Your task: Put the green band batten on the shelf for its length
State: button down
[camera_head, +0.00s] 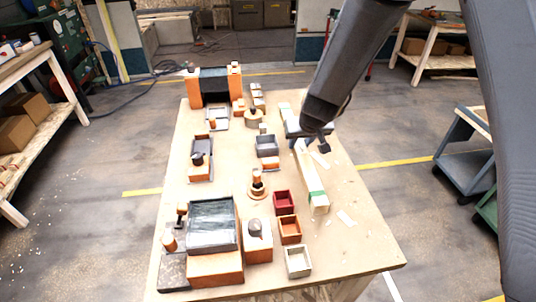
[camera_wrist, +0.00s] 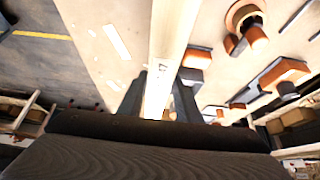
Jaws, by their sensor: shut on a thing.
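The green band batten (camera_head: 312,178) is a long pale wooden strip with a green band near its near end. It lies lengthwise over the right half of the table in the head view. My gripper (camera_head: 300,139) is shut on it toward its far part. In the wrist view the batten (camera_wrist: 174,40) runs from the top edge down between the two dark fingers of my gripper (camera_wrist: 160,103); no band shows there. A pale green-marked piece (camera_head: 285,109) shows beyond my gripper; I cannot tell whether it is the same batten. I cannot make out which surface is the shelf for its length.
The wooden table (camera_head: 345,235) carries a large grey-topped orange block (camera_head: 212,225), a dark red box (camera_head: 284,202), an orange box (camera_head: 290,230) and a white box (camera_head: 298,261). An orange-and-dark arch (camera_head: 214,85) stands at the far end. The right side is mostly clear.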

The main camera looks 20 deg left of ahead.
aim_at(304, 155)
notch_tip(304, 155, down, 5)
jog(key=b, duration=0.4)
jog(key=shift+f, duration=0.1)
jog(key=shift+f+b, duration=0.95)
jog(key=shift+f, duration=1.35)
jog(key=shift+f, duration=0.2)
jog(key=c, duration=1.3)
grip_release()
jog(key=shift+s+r, duration=0.1)
jog(key=shift+r, duration=0.35)
jog(key=p+v, duration=0.2)
jog(key=v, duration=0.9)
jog(key=shift+s+d+r+p, duration=0.1)
jog(key=shift+r+p, duration=0.1)
jog(key=shift+p, duration=0.2)
